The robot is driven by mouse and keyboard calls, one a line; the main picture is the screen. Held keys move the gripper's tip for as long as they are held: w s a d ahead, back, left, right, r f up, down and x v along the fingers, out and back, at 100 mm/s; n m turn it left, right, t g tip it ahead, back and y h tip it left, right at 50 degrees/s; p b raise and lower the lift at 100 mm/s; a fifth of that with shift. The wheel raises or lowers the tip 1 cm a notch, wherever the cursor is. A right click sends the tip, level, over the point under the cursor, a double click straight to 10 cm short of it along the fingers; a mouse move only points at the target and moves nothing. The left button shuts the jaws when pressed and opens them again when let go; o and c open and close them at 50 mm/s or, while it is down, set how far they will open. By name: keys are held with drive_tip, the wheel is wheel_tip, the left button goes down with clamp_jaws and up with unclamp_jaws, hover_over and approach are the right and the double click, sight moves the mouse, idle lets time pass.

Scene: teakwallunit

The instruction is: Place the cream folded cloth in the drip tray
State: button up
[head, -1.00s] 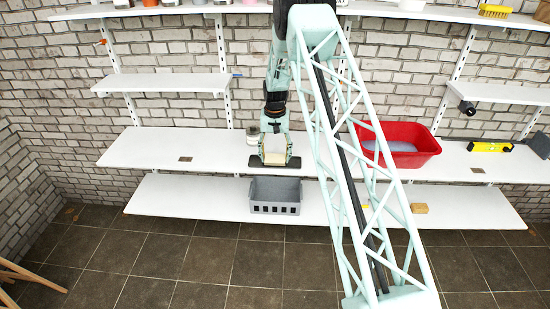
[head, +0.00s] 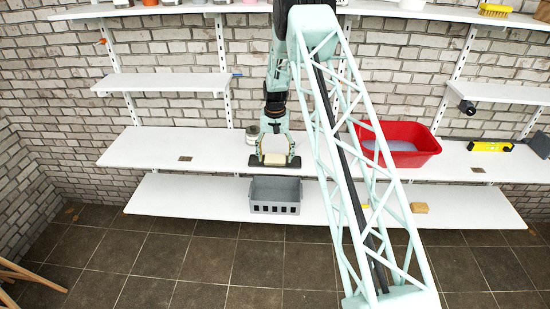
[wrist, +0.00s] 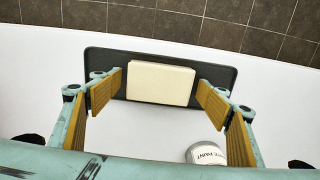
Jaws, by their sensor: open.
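The cream folded cloth (head: 274,159) lies on the dark, shallow drip tray (head: 295,164) on the middle white shelf. In the wrist view the cloth (wrist: 160,83) sits flat near the middle of the tray (wrist: 220,75), within its edges. My gripper (head: 275,152) is above the tray. In the wrist view my gripper (wrist: 158,90) is open, with one yellow-padded finger on each side of the cloth. A gap shows between each finger and the cloth.
A can (wrist: 207,154) labelled paint stands on the shelf behind the tray. A red basin (head: 410,151) stands to the right. A grey crate (head: 275,207) is on the lower shelf below. The middle shelf's left part is mostly clear.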

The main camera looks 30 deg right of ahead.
sight(275, 157)
drive_tip(key=shift+r, duration=0.15)
wheel_tip(275, 157, up, 12)
idle(0.7)
idle(0.6)
